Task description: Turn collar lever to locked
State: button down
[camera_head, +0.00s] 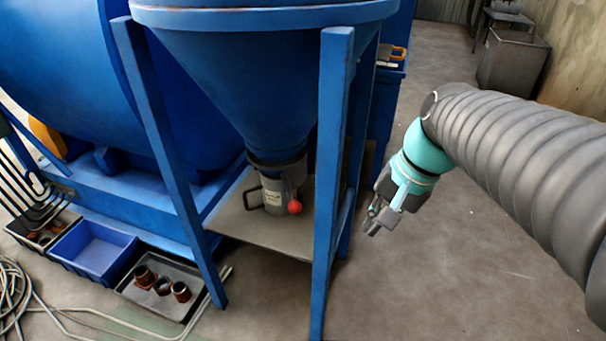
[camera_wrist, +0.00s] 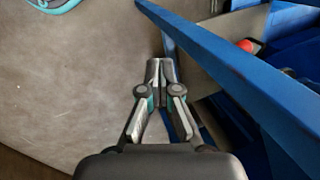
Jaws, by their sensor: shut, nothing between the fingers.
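The collar lever (camera_head: 288,193) hangs at the side of a grey collar (camera_head: 276,170) below the blue cone hopper (camera_head: 265,85), and ends in a red ball knob (camera_head: 294,207). A grey canister with a label (camera_head: 273,194) sits under the collar. In the wrist view the red knob (camera_wrist: 247,45) shows beyond a blue leg, partly hidden. My gripper (camera_head: 371,224) is to the right of the front blue leg, outside the frame, apart from the lever. Its fingertips (camera_wrist: 158,66) are together and empty.
A blue front leg (camera_head: 331,170) stands between my gripper and the lever. A flat shelf (camera_head: 240,228) lies under the canister. A blue bin (camera_head: 93,249) and a tray (camera_head: 147,299) with brown cylinders are at lower left. Floor (camera_head: 430,275) at right is clear.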

jog(key=w+r+m+g+y, duration=0.1)
jog(key=w+m+g+y, duration=0.3)
jog(key=w+m+y, duration=0.95)
jog(key=w+a+f+n+h+b, duration=0.1)
jog(key=a+f+n+h, duration=0.3)
jog(key=a, duration=0.7)
notch_tip(320, 180, down, 2)
jog(key=shift+a+f+b, duration=0.1)
jog(key=shift+a+b, duration=0.2)
jog(key=shift+b, duration=0.15)
jog(key=shift+d, duration=0.15)
